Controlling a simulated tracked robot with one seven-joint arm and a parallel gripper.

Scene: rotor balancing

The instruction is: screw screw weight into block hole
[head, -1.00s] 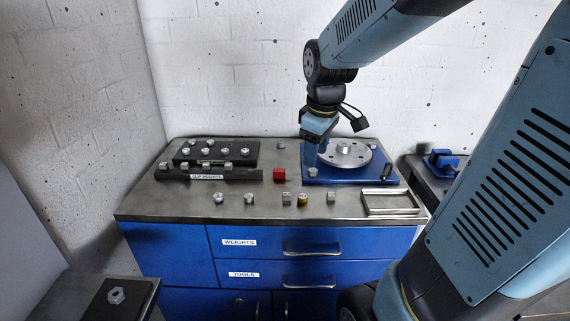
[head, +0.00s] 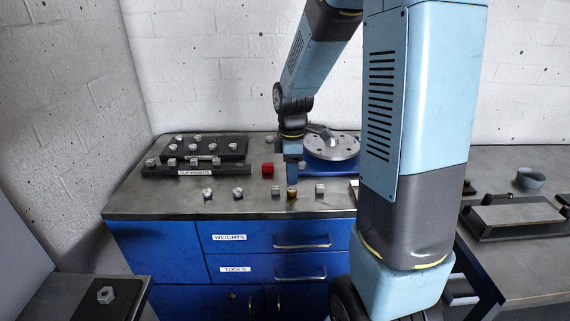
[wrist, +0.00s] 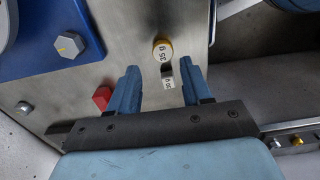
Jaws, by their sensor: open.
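My gripper (head: 292,182) points down over the front row of small weights on the steel bench top. In the wrist view its two blue fingers (wrist: 161,78) are spread with nothing held between them. A brass-coloured round weight (wrist: 162,50) marked 35 lies just beyond the fingertips; it also shows in the head view (head: 292,193). A grey weight (wrist: 168,82) with a white label shows between the fingers, below them. A red block (head: 268,168) stands behind the row; it shows left of the fingers in the wrist view (wrist: 102,98). No hole can be made out on it.
A blue plate (wrist: 35,30) carries a hex-headed piece (wrist: 68,46); the rotor disc (head: 333,142) stands on its base behind my gripper. Dark racks with several weights (head: 196,167) stand at the back left. Other small weights (head: 238,193) and (head: 320,189) flank the gripper.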

